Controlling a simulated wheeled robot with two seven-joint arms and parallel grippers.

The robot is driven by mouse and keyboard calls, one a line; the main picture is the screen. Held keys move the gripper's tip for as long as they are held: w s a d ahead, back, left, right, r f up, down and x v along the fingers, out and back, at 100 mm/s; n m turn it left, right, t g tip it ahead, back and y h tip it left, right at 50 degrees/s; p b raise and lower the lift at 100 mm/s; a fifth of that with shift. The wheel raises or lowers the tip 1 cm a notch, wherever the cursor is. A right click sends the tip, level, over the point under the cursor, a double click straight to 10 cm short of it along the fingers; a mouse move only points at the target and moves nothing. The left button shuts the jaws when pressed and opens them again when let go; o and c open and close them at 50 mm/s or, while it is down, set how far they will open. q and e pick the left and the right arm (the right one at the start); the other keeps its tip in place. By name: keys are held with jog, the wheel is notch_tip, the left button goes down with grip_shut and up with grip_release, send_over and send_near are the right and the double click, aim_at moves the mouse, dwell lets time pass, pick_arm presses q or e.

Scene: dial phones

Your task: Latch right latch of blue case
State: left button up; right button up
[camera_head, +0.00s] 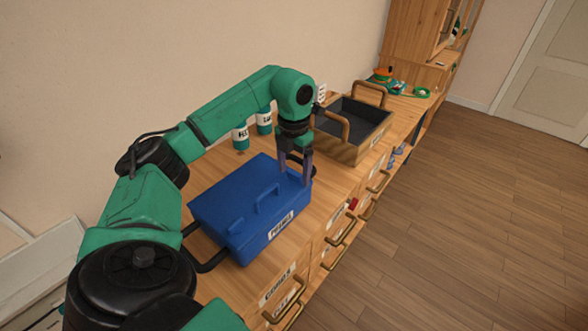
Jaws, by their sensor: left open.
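The blue case (243,202) lies on the wooden counter with its lid down and a label on its front face. A small latch-like part (235,226) shows near the lid's left front corner. My left gripper (296,182) points down at the case's right end, with its dark fingers apart and nothing seen between them. The right latch is hidden or too small to make out near the fingers. I cannot tell whether the fingers touch the case. My right gripper is not in view.
An open wooden box (352,152) with two handles stands behind and right of the case. Labelled canisters (241,138) stand by the wall. Drawer handles (342,231) stick out from the counter front. The floor (460,220) at right is clear.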

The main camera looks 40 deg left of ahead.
pick_arm(q)
jog(key=shift+c, duration=0.6)
grip_shut()
